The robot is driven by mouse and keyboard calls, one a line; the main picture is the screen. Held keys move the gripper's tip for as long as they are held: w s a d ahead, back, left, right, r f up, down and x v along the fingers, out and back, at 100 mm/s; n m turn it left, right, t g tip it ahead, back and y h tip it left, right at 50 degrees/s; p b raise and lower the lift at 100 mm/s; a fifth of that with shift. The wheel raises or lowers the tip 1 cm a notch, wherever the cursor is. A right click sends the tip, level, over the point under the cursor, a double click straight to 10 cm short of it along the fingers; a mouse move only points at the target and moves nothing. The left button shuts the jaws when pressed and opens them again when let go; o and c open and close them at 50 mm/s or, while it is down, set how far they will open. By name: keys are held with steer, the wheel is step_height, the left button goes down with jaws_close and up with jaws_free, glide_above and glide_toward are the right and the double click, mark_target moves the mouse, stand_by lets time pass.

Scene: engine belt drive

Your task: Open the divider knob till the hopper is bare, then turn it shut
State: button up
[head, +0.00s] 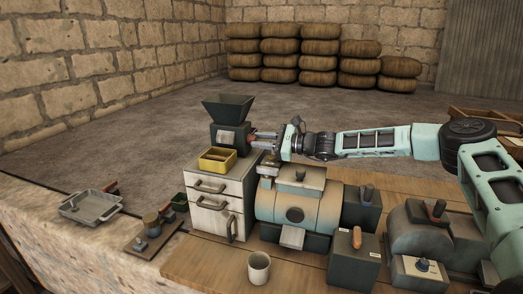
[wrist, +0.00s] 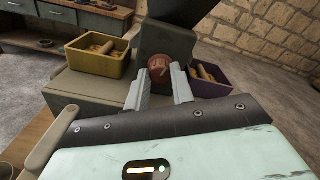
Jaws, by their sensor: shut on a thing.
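The divider (head: 228,136) is a dark machine on top of a pale drawer cabinet (head: 208,205), with a funnel-shaped hopper (head: 228,107) above it. The hopper's inside looks dark in the head view, and I cannot tell whether anything lies in it. Its underside shows at the top of the wrist view (wrist: 190,10). The red round knob (wrist: 158,66) sits on the divider's face, with a pale mark on it. My gripper (head: 258,137) reaches it from the right in the head view. In the wrist view its fingers (wrist: 160,84) stand at either side of the knob, shut on it.
A yellow box (wrist: 75,66) with tan pieces stands left of the divider in the wrist view; a purple box (wrist: 213,85) with similar pieces stands right. A large tan cylinder machine (head: 285,206) stands beside the cabinet. A white mug (head: 258,268) stands in front.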

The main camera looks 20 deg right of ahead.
steer(key=shift+f+n+b, duration=0.1)
steer(key=shift+n+b, duration=0.8)
steer(key=shift+b, duration=0.05)
steer(key=o, duration=1)
steer(key=b+v, duration=0.2)
steer(key=v, duration=1.5)
steer(key=shift+s+d+b, duration=0.15)
steer(key=shift+s+b, duration=0.1)
steer(key=shift+b, duration=0.05)
steer(key=shift+r, duration=0.25)
